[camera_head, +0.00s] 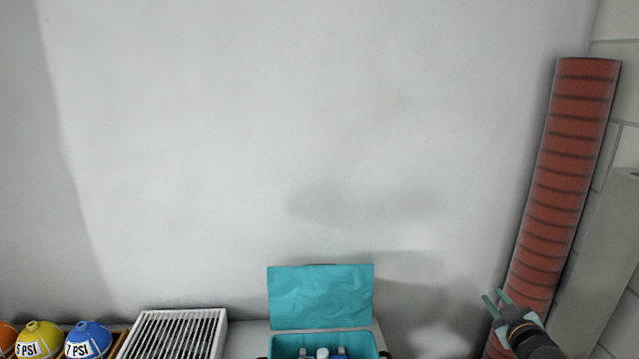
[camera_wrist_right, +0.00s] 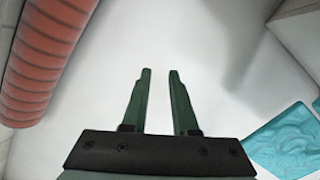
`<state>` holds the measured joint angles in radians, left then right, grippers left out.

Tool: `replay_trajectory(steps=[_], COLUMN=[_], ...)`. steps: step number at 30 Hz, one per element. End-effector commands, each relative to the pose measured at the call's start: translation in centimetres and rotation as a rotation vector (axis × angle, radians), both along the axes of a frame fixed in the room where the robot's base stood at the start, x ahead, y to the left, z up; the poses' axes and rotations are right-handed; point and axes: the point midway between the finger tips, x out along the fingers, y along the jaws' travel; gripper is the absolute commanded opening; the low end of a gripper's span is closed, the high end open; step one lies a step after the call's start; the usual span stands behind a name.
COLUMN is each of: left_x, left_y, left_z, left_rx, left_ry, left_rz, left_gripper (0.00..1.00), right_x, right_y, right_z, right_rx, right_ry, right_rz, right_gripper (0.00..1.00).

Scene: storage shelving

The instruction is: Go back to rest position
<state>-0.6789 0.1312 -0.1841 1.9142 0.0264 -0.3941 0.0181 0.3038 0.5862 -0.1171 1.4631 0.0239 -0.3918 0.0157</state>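My right gripper (camera_head: 495,300) is at the lower right of the head view, in front of the red ribbed duct (camera_head: 565,160). In the right wrist view my right gripper (camera_wrist_right: 160,75) shows two green fingers held apart, with nothing between them. Pale wall lies beyond the fingertips. The duct also shows at the upper left of the wrist view (camera_wrist_right: 45,55). My left gripper is in neither view.
A teal box (camera_head: 320,295) with its lid up holds several bottles at the bottom centre. A white slatted rack (camera_head: 178,335) stands to its left. Yellow (camera_head: 38,340) and blue (camera_head: 88,340) PSI-labelled objects are at the lower left. The wall above is bare.

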Motion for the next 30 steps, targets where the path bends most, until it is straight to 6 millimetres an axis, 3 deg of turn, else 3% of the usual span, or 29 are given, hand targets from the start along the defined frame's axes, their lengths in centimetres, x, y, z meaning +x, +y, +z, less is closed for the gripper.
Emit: replay_trajectory(steps=[1,6,8,13,18,21,24,30], left_x=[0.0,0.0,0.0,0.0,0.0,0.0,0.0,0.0], left_y=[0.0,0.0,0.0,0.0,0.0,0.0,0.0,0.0], left_z=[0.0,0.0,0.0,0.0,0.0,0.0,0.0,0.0], left_rx=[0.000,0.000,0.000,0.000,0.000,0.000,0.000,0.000], left_ry=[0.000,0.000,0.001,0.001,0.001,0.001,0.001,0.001], left_rz=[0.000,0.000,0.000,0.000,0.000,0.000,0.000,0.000], left_gripper=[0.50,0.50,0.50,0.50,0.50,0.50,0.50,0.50], right_x=[-1.5,-7.6,-10.4,-19.6,-28.2,-31.6,-33.6,-34.5], right_y=[2.2,9.0,11.5,18.1,23.1,24.8,25.8,26.2], right_z=[-3.4,-12.4,-15.3,-21.6,-24.7,-25.3,-25.5,-25.5], right_rx=[0.030,0.134,0.178,0.321,0.454,0.510,0.542,0.557], right_ry=[0.047,0.181,0.230,0.368,0.482,0.524,0.549,0.561], right_rz=[0.027,0.101,0.121,0.154,0.148,0.134,0.125,0.119], right_gripper=[0.27,0.27,0.27,0.27,0.27,0.27,0.27,0.27])
